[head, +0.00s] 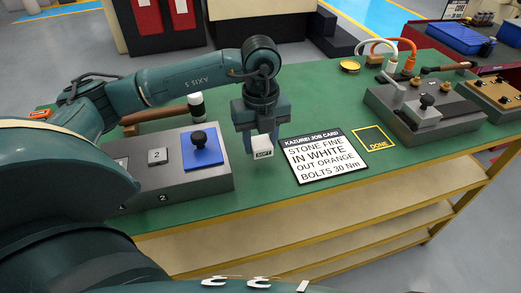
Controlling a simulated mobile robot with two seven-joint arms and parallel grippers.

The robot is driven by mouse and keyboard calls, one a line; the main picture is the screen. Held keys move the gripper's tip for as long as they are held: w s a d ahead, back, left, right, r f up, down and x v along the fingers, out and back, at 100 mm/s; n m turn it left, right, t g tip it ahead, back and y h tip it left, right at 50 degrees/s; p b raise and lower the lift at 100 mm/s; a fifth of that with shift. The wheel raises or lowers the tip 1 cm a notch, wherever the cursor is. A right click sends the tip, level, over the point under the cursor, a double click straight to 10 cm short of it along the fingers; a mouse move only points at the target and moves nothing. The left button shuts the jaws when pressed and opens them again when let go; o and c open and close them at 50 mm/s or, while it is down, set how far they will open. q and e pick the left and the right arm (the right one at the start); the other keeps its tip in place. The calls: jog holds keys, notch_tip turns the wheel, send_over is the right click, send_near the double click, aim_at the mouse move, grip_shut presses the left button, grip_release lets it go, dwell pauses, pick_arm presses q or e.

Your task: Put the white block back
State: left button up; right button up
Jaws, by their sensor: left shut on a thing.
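The white block (262,152) has dark lettering on its front that seems to read "SOFT". My left gripper (262,141) points down and is shut on it, near the front edge of the green bench. A grey stand (207,180) is just left of the block. Part of the stand is hidden behind my left arm. My right gripper is not in view.
A job card (326,158) lies right of the block, beside a yellow "DONE" square (373,138). A grey fixture (425,117) with knobs stands at the right. A white-and-black cylinder (196,106) stands behind the stand. Green bench (330,105) is clear behind the card.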

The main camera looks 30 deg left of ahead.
aim_at(261, 142)
pick_arm(q)
notch_tip(261, 142, down, 3)
jog(key=shift+f, duration=0.15)
jog(key=shift+f, duration=0.1)
jog(key=shift+f, duration=0.15)
jog(key=o, duration=1.1)
